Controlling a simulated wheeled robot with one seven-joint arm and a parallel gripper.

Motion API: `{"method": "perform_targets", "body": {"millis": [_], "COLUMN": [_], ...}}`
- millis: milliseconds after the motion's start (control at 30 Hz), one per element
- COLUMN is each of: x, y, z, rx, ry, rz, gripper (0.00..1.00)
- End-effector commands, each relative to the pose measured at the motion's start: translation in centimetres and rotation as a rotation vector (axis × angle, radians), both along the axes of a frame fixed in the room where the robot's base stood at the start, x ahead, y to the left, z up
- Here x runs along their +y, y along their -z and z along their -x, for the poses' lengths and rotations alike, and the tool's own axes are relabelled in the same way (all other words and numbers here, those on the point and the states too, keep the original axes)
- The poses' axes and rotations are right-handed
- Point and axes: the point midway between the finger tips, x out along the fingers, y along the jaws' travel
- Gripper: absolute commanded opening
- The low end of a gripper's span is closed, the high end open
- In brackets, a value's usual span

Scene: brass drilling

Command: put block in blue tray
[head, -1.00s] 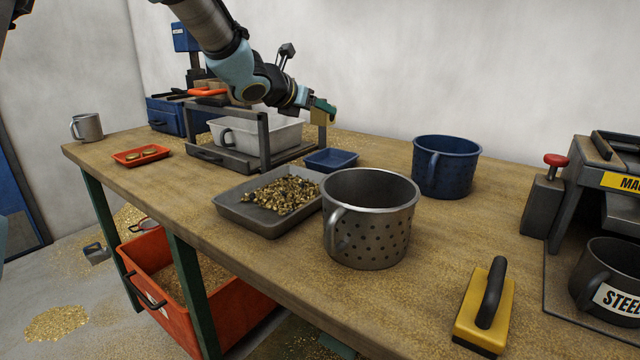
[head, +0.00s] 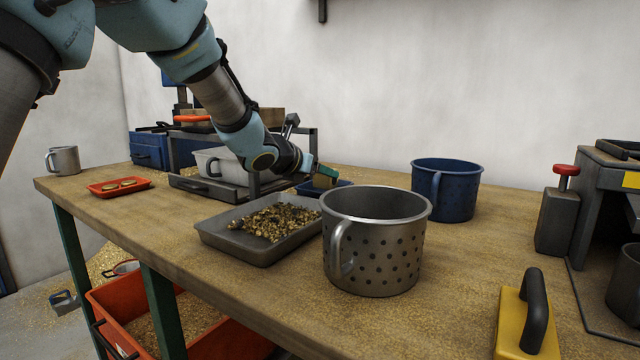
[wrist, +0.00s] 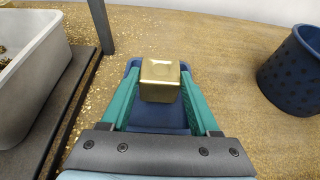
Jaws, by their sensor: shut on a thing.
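My gripper (wrist: 160,95) is shut on a brass block (wrist: 160,82), held between its two green fingers. In the wrist view the block is over the blue tray (wrist: 158,118), whose rim shows around and behind it. In the head view the block (head: 322,181) is at the fingertips, low over the tray (head: 343,184). The arm and block partly hide the tray. I cannot tell whether the block touches the tray floor.
A grey tray of brass chips (head: 222,236) and a perforated steel mug (head: 372,262) stand in front. A blue mug (head: 447,190) is to the right. A grey rack (head: 262,178) with a white bin (wrist: 40,62) stands at the left. The bench between the mugs is clear.

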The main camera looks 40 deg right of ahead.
Motion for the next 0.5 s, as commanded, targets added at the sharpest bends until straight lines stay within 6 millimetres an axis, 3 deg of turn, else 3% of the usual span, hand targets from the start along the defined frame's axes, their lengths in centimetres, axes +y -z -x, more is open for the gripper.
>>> {"method": "perform_targets", "body": {"millis": [133,500], "x": [-0.1,0.0], "y": [1.5,1.8], "z": [0.0,0.0], "rx": [-0.001,-0.002], "ry": [0.000,-0.001], "rz": [0.003,0.004], "gripper": [0.00,0.00]}}
